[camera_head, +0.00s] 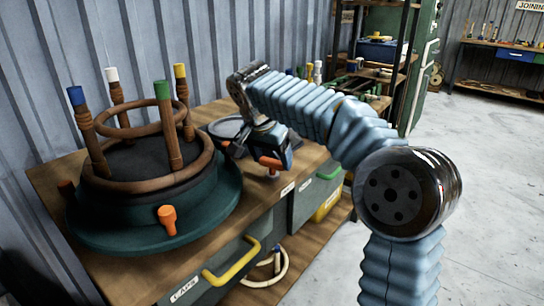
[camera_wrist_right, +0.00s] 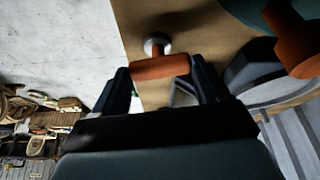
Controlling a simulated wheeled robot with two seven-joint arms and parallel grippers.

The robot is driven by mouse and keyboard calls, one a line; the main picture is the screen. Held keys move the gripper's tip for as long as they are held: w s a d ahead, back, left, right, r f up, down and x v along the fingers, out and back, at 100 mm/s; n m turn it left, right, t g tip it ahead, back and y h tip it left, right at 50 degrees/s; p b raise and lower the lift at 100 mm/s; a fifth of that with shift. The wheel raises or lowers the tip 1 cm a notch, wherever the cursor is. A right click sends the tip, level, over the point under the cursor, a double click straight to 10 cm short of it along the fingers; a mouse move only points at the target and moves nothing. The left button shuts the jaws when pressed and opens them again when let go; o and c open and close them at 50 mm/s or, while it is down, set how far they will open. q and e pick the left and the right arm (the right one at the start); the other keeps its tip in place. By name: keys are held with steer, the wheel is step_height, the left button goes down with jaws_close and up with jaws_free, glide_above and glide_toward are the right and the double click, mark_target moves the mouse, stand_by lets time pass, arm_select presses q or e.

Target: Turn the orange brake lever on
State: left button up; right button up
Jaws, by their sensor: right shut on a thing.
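An orange lever handle (camera_head: 270,163) stands on a small metal base at the bench's front edge. In the right wrist view the handle (camera_wrist_right: 160,67) lies crosswise between the fingers, with its round pale base (camera_wrist_right: 157,43) beyond it. My right gripper (camera_head: 274,156) reaches down over it and is shut on it; it also shows in the right wrist view (camera_wrist_right: 161,76). A second orange knob (camera_head: 167,219) sticks up from the rim of the green turntable (camera_head: 105,240); it also shows at the right in the wrist view (camera_wrist_right: 295,45). My left gripper is not in view.
The turntable carries a brown rattan ring frame (camera_head: 150,180) with upright posts capped blue, white, yellow and green. The wooden bench (camera_head: 235,205) has drawers with yellow and green handles below. Shelves (camera_head: 380,70) stand behind. Concrete floor (camera_head: 460,170) is clear at right.

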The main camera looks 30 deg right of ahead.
steer(key=shift+m+g+h, duration=0.3)
steer(key=shift+m, duration=0.7)
steer(key=o, duration=1.1)
steer(key=shift+c, duration=0.2)
steer(key=v, duration=1.4)
steer(key=shift+f, duration=0.1)
